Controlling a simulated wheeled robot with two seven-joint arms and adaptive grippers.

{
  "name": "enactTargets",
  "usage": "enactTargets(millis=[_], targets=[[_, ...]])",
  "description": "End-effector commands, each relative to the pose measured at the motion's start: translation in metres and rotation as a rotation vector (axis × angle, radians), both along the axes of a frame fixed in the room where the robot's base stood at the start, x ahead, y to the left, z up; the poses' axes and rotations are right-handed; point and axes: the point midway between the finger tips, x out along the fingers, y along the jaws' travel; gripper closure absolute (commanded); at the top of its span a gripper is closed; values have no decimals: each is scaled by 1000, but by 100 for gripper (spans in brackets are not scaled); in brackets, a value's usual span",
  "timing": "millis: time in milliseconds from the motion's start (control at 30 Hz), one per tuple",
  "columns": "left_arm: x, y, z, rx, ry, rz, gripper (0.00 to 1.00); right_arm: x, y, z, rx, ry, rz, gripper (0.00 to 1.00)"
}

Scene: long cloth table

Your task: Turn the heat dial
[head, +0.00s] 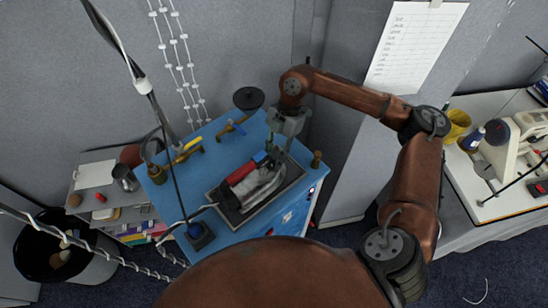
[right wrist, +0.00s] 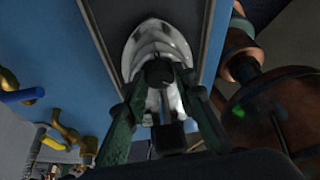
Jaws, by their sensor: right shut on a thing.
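A silver clothes iron (head: 262,187) with a red handle (head: 241,173) lies on a dark tray (head: 229,215) on the blue cabinet top. My right gripper (head: 275,146) reaches down to the end of the iron at the upper right, by a small blue part (head: 260,157). In the right wrist view the iron's pale body (right wrist: 160,40) lies beyond my green fingers (right wrist: 161,88). A dark round knob, seemingly the heat dial (right wrist: 158,72), sits between the fingertips, which are shut on it. The fingers partly hide the iron. My left gripper is not in view.
Brass valves with yellow (head: 188,145) and blue handles stand on the cabinet's back left. A brass fitting (head: 317,160) stands close right of the gripper. A dark cable hangs over the front left, near a black box (head: 200,235). A sewing machine (head: 505,145) stands far right.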

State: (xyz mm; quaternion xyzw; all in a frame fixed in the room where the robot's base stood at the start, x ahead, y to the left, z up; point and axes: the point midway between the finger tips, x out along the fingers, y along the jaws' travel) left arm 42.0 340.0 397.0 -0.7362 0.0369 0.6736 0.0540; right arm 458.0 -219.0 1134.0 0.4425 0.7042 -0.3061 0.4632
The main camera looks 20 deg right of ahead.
Motion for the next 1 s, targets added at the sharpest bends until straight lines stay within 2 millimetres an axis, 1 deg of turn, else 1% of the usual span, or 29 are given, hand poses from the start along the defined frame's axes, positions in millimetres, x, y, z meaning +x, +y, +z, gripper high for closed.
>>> enactTargets(millis=[233,600,800,1000], targets=[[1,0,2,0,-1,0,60,3,2,1,0,-1,235,100],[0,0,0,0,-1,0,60,5,4,0,0,-1,571,100],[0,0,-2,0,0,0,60,5,5,0,0,-2,713,100],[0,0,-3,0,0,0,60,5,6,0,0,-2,810,100]])
